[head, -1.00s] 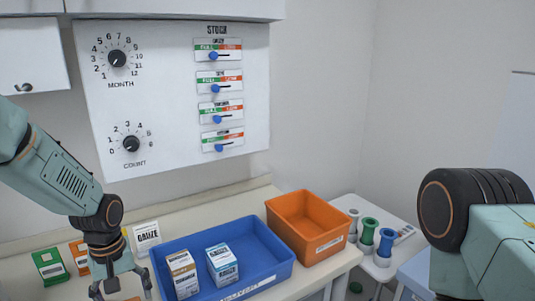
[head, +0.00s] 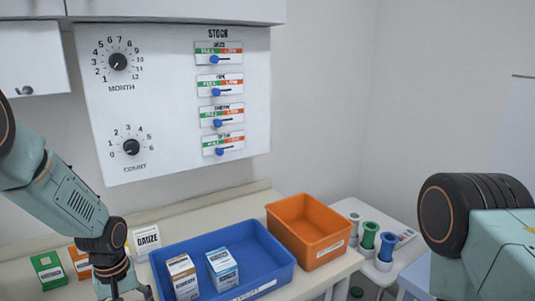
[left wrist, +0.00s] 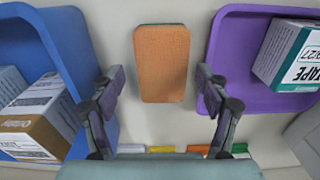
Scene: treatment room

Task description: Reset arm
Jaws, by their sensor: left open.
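My left gripper (head: 124,296) is low at the left, in front of the blue tray's left end, and partly cut off by the lower edge of the head view. In the left wrist view its two fingers (left wrist: 160,76) are spread wide with nothing between them. An orange pad (left wrist: 162,62) lies on the counter below, seen between the fingers. My right arm shows only as a thick link at the right edge; its gripper is out of view.
A blue tray (head: 272,254) holds two boxes; an orange bin (head: 322,249) stands right of it. A purple tray (left wrist: 222,45) holds a TAPE box (left wrist: 290,56). A GAUZE card (head: 147,239) stands behind my gripper. A panel (head: 165,85) with dials and sliders hangs above.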

